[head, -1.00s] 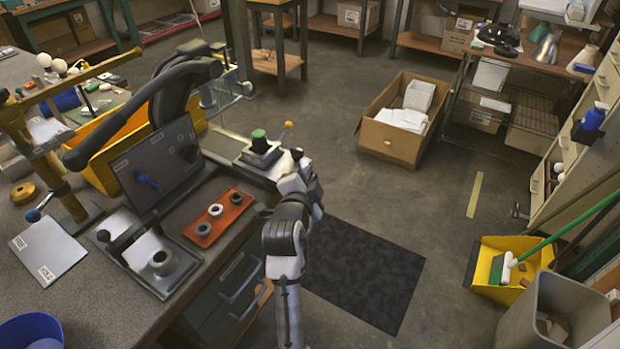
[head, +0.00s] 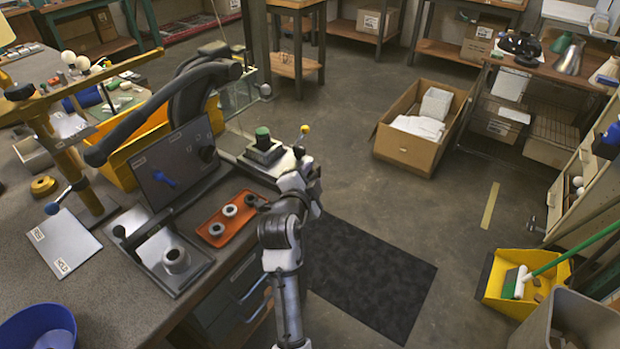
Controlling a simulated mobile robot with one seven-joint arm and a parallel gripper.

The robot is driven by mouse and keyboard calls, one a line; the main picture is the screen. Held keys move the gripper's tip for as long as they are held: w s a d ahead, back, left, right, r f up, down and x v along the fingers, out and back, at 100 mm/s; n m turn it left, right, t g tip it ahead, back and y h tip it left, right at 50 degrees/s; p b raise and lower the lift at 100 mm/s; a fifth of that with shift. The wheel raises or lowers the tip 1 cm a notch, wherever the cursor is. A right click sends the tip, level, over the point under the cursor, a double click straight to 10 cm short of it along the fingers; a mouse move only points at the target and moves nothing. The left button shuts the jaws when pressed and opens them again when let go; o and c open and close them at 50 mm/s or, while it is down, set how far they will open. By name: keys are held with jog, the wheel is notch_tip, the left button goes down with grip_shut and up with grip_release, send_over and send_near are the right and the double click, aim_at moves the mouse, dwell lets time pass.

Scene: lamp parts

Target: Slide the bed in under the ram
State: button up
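What looks like the bed is a grey metal plate (head: 192,277) with a round grey cup (head: 176,262) on it. It lies on the bench in front of a tilted dark panel (head: 170,165) with a blue lever. A black-knobbed handle (head: 118,231) is at its left. A thick black curved arm (head: 203,90) rises behind the panel. I cannot make out the ram's lower end. My gripper (head: 300,170) is over the bench's right edge, beyond the orange tray and apart from the bed. Its fingers are too small and hidden to read.
An orange tray (head: 211,242) with three rings lies between the bed and my arm. A block with a green top (head: 263,140) stands near my gripper. A yellow post (head: 72,165), a pale plate (head: 64,243) and a blue bowl (head: 38,335) are at left.

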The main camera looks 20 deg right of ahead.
jog(key=p+v, duration=0.3)
jog(key=v, duration=1)
jog(key=shift+s+a+p, duration=0.2)
jog(key=shift+s+p, duration=0.1)
